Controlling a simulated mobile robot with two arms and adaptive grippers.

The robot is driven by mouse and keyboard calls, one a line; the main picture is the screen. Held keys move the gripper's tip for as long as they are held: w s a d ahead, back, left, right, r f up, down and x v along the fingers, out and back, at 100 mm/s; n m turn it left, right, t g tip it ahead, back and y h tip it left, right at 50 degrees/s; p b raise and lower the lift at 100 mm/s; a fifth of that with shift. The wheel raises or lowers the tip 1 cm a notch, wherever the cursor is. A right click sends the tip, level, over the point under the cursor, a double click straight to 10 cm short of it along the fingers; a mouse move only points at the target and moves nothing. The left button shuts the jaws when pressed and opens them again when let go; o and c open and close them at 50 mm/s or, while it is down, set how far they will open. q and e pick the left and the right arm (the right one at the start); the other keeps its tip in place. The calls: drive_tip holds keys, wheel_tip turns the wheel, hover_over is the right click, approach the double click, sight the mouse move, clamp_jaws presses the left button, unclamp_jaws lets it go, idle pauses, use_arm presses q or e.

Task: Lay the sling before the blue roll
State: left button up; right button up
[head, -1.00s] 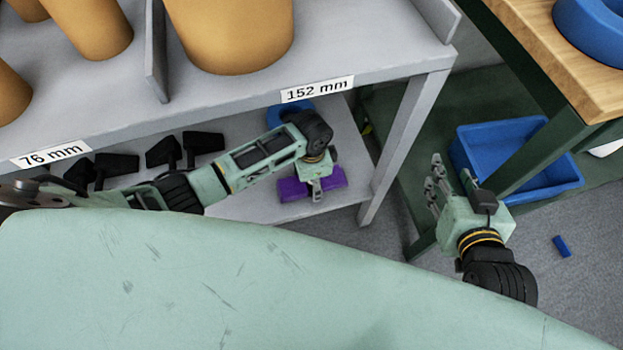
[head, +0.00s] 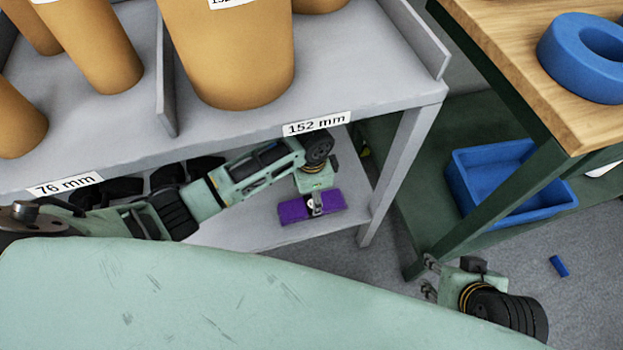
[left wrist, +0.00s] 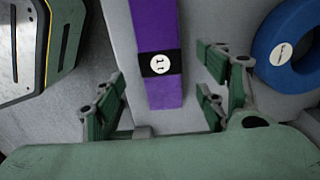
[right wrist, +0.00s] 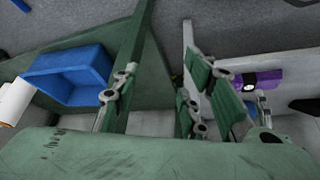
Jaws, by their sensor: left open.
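The purple sling (head: 295,212), a flat folded strap with a black band and a "1 t" label, lies on the grey lower shelf. It also shows in the left wrist view (left wrist: 155,25). My left gripper (head: 316,205) is open above it; in the left wrist view the sling lies between the spread fingers, and I cannot tell if they touch it. A blue roll (left wrist: 270,50) with a white label lies on the same shelf, apart from the sling, and is hidden in the head view. My right gripper (head: 430,278) is open and empty beside the bench leg.
Cardboard tubes (head: 228,55) stand on the upper shelf, whose post (head: 400,165) is close to the sling. A wooden bench (head: 510,60) carries a blue ring (head: 590,55). A blue bin (head: 510,180) sits below it; a small blue cylinder (head: 559,266) lies on the floor.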

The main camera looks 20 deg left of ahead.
sight(311, 204)
use_arm(q)
wheel_tip(311, 204, up, 3)
drive_tip(key=shift+f+p, duration=0.1)
drive_tip(key=shift+p, duration=0.3)
drive_tip(key=s+d+r+n+t+h, duration=0.2)
drive_tip(key=s+d+r+n, duration=0.15)
drive_tip(key=s, duration=0.55)
drive_tip(key=s+a+r+n+t+y, duration=0.1)
drive_tip(key=s+a+r+n, duration=0.4)
drive_tip(key=s+a, duration=0.4)
drive_tip(key=shift+s+a+r+n+t+y+p, duration=0.3)
drive_tip(key=shift+a+n+y+p, duration=0.1)
drive_tip(key=shift+a, duration=0.5)
use_arm(e)
drive_tip(key=s, duration=0.1)
drive_tip(key=s+g, duration=0.1)
drive_tip(key=s+d, duration=0.1)
drive_tip(key=shift+s+r+g, duration=0.25)
drive_tip(key=shift+r+g, duration=0.05)
drive_tip(key=shift+r, duration=0.05)
